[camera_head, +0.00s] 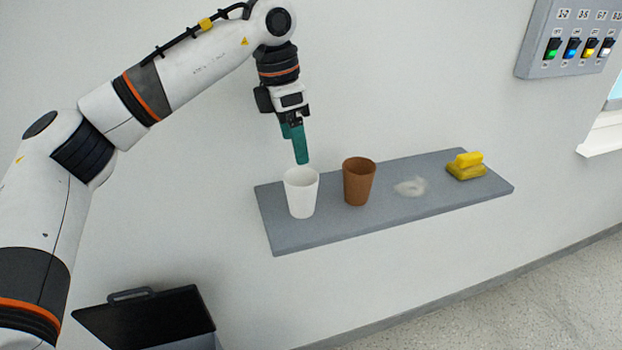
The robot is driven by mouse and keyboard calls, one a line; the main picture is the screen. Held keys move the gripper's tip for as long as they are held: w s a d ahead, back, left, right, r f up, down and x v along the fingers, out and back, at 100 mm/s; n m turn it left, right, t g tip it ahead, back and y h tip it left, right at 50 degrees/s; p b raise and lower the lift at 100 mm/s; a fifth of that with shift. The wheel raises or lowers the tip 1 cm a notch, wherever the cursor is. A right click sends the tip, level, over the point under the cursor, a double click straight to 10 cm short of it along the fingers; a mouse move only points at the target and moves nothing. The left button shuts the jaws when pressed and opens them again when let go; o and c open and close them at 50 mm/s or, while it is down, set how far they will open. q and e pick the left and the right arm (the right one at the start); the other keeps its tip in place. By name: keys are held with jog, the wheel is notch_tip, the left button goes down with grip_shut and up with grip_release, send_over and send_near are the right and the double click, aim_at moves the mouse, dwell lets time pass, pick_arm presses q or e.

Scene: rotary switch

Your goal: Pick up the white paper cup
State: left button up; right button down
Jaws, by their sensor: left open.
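The white paper cup (301,194) stands upright at the left end of the grey shelf (345,224). My left gripper (301,160) points down just above the cup's rim, its green fingers seen nearly edge-on. It is open and holds nothing. The fingertips look close to the back of the cup's opening; whether they are over or behind it I cannot tell. My right gripper is not in view.
A brown cup (358,182) stands just right of the white cup. A pale smudge (411,187) and a yellow sponge-like block (466,167) lie further right on the shelf. A switch panel (572,45) hangs at the upper right. A black open case (145,318) sits below left.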

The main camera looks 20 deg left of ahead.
aim_at(302, 182)
pick_arm(q)
jog(key=f, duration=0.2)
jog(key=f+p, duration=0.1)
jog(key=f, duration=0.2)
jog(key=d+f, duration=0.1)
jog(key=f, duration=0.1)
jog(key=shift+s+f, duration=0.15)
jog(key=shift+s, duration=0.1)
jog(key=shift+w+d+f+p, duration=0.15)
jog(key=shift+f+p, duration=0.1)
jog(key=shift+f, duration=0.35)
jog(key=shift+w+d+f+p, duration=0.1)
jog(key=shift+f+p, duration=0.15)
jog(key=shift+f, duration=0.35)
jog(key=shift+w+f, duration=0.1)
jog(key=shift+f, duration=0.4)
jog(key=shift+c, duration=1.4)
jog(key=c, duration=0.8)
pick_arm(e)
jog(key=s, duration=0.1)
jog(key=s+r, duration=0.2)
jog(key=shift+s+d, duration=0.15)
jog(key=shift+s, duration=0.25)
